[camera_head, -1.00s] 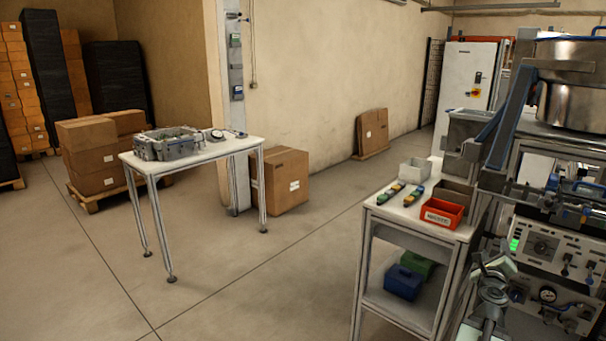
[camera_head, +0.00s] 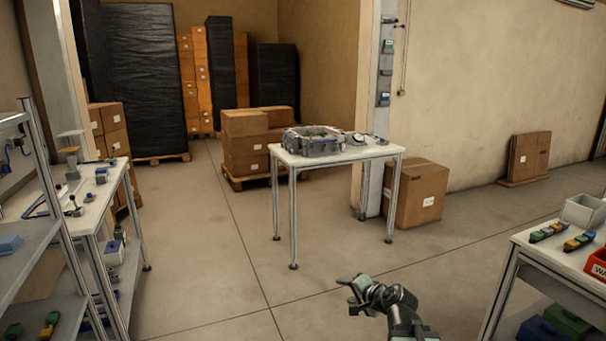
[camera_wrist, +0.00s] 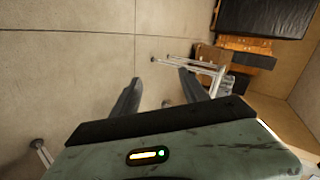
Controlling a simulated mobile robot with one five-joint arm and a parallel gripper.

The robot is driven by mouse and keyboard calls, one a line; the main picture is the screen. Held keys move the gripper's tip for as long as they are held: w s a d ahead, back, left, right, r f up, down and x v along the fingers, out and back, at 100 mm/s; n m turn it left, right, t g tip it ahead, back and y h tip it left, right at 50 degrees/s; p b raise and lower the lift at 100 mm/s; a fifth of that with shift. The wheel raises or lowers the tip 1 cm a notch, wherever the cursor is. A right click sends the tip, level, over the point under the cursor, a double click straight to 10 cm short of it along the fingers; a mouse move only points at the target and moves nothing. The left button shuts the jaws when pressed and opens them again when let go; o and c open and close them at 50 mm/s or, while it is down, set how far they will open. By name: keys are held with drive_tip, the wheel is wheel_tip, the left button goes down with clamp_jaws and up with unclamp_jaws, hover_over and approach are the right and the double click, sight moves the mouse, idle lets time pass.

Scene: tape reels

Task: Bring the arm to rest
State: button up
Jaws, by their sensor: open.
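My gripper (camera_head: 355,296) shows at the bottom of the head view, held out over the floor with my forearm behind it. In the wrist view my gripper (camera_wrist: 158,85) has its two dark fingers apart, with nothing between them but floor and the legs of a table beyond. The jaws touch nothing. The arm is bent, with its lower links cut off by the bottom edge of the head view.
A white table (camera_head: 345,157) with a grey crate (camera_head: 312,142) stands ahead. A workbench (camera_head: 75,200) and shelf are at left, and a bench (camera_head: 560,257) with a red bin (camera_head: 597,263) at right. Cartons (camera_head: 415,193) stand behind. The floor between is clear.

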drive_tip(key=s+a+f+n+g, duration=0.5)
drive_tip(key=s+a+f, duration=0.1)
drive_tip(key=f, duration=0.1)
drive_tip(key=s+d+f+n+g+h, duration=0.4)
drive_tip(key=s+d, duration=0.3)
drive_tip(key=s, duration=0.3)
wheel_tip(320, 180, up, 14)
drive_tip(key=s+g+p, duration=0.1)
drive_tip(key=p, duration=1.3)
drive_tip(key=shift+s+d+n+h, duration=0.4)
drive_tip(key=shift+d, duration=0.05)
